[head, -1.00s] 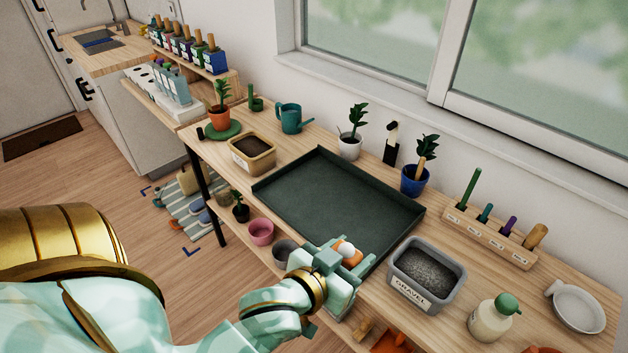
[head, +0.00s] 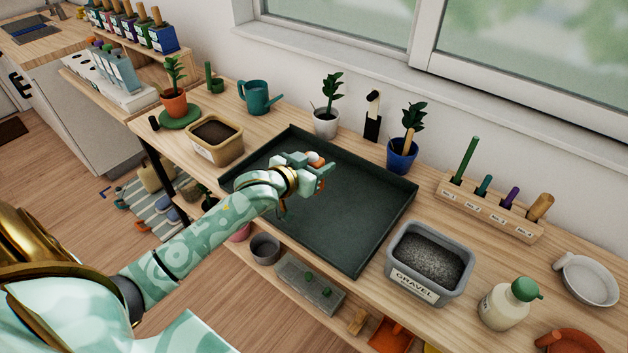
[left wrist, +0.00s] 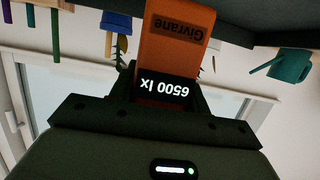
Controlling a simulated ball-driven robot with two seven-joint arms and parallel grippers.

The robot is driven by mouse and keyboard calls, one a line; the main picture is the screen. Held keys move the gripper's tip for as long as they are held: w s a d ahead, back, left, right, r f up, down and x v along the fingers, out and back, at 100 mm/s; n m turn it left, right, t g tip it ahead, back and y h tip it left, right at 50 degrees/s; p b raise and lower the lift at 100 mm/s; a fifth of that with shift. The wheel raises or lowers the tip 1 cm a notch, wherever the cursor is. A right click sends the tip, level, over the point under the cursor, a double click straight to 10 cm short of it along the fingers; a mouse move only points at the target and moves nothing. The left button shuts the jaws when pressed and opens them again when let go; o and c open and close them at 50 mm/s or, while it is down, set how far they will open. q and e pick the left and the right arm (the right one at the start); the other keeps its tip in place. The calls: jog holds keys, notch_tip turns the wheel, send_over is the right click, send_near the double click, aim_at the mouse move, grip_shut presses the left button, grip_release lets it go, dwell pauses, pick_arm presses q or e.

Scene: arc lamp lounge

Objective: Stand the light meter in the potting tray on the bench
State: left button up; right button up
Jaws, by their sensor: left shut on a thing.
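My left gripper (head: 312,169) is shut on the meter, over the middle of the potting tray. The potting tray (head: 350,216) is dark green, wide and low-walled, and lies empty on the bench. I cannot tell whether the meter's lower end touches the tray floor. My right gripper is not in view.
A grey gravel tub (head: 430,260) stands right of the tray, and a tan soil tub (head: 215,140) stands left. Potted plants, including a blue pot (head: 402,155), and a teal watering can (head: 257,97) line the back. A tool block (head: 488,212) stands at right.

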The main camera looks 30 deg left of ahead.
pick_arm(q)
jog(key=shift+w+a+f, duration=0.15)
jog(key=shift+a+f, duration=0.25)
jog(key=shift+f, duration=0.1)
jog(key=f+b, duration=0.1)
jog(key=f, duration=0.1)
jog(key=f+b, duration=0.1)
jog(key=f, duration=0.1)
jog(key=shift+a+b, duration=0.3)
jog(key=shift+b, duration=0.05)
jog(key=shift+r, duration=0.15)
jog(key=o, duration=1.1)
jog(key=shift+c, duration=0.2)
